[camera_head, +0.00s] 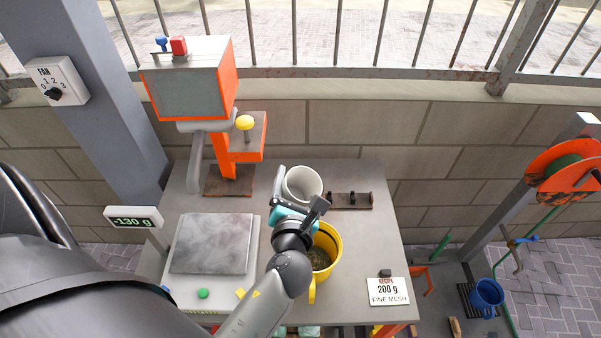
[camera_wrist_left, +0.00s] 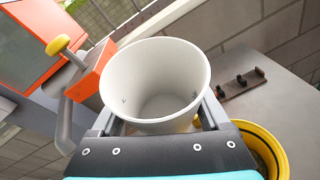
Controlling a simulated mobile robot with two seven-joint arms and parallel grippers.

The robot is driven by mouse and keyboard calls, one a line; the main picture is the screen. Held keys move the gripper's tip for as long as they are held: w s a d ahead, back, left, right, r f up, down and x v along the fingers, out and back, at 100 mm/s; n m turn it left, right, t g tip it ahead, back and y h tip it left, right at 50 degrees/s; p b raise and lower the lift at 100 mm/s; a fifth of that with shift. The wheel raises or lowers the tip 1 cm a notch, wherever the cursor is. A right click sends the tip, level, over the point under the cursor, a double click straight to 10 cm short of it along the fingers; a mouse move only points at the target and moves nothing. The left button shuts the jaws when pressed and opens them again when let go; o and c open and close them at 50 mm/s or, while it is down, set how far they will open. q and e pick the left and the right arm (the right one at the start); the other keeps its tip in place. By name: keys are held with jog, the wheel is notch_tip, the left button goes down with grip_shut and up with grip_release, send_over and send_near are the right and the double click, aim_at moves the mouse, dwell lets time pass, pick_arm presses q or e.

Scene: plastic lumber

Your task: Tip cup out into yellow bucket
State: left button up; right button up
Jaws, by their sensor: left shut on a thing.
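My left gripper (camera_head: 293,206) is shut on a white cup (camera_head: 303,184). The cup also shows large in the left wrist view (camera_wrist_left: 155,85), its mouth facing the camera; the inside looks empty apart from a few small dark specks. The yellow bucket (camera_head: 334,247) stands on the table just in front of the cup and to its right, partly hidden by my left wrist. Dark greenish-brown material lies in it. The bucket's rim shows at the lower right of the left wrist view (camera_wrist_left: 268,138). My right gripper is not in view.
A scale plate (camera_head: 213,243) lies left on the grey table (camera_head: 375,215), with a display (camera_head: 133,218) reading -130 g. An orange and grey machine (camera_head: 190,85) stands behind it. A dark rack (camera_head: 350,201) and a recipe card (camera_head: 388,291) reading 200 g are on the right. A blue bucket (camera_head: 487,293) is off the table.

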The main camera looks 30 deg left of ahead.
pick_arm(q)
jog(key=shift+a+r+n+h+p, duration=0.2)
jog(key=shift+r+n+h+p, duration=0.15)
jog(key=shift+p, duration=0.65)
jog(key=shift+a+f+n+h, duration=0.15)
jog(key=shift+f+n+h, duration=0.1)
jog(key=shift+n, duration=0.2)
jog(key=shift+a+n+g+h, duration=0.25)
jog(key=shift+n+g+h, duration=0.25)
jog(key=shift+n+h, duration=0.2)
